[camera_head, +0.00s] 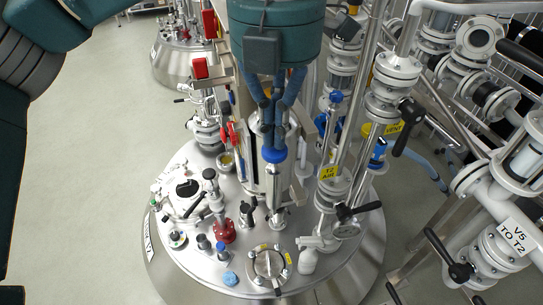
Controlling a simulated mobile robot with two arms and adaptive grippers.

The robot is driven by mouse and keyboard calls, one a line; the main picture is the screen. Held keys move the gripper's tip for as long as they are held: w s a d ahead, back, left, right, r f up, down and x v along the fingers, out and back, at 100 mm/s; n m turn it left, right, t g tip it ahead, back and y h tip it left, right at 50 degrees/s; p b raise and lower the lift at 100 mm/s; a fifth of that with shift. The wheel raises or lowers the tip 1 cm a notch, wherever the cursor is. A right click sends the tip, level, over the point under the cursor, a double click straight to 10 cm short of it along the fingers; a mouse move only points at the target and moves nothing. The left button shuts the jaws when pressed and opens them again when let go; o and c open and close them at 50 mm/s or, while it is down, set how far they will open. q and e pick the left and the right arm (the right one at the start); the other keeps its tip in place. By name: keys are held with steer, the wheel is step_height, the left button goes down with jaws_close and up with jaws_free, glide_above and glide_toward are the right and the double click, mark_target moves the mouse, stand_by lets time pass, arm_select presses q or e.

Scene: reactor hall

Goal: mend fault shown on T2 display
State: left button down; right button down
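No T2 display can be made out in the head view. A steel reactor vessel (325,262) with a domed lid stands in the middle. A yellow "T2 AIR" tag (329,172) is on a pipe rising from its lid. A white "V5 TO T2" label (513,236) is on the pipework at right, beside a black-handled valve (459,272). My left arm runs down the left edge. A dark part in the lower left corner, perhaps my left gripper (11,295), is cut off by the frame, well apart from the vessel. My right gripper is not seen.
A green motor housing (276,38) stands above the lid and hides part of it. A yellow "VENT" tag (393,128) and black lever (409,126) are behind. Dense pipes fill the right. A second vessel (181,60) stands farther back. The floor (80,190) at left is clear.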

arm_select(q)
steer(key=shift+f+b, duration=1.25)
steer(key=shift+f, duration=0.45)
steer(key=shift+r, duration=0.2)
steer(key=shift+r+p, duration=1.55)
steer(key=shift+r, duration=0.45)
steer(key=shift+f, duration=0.1)
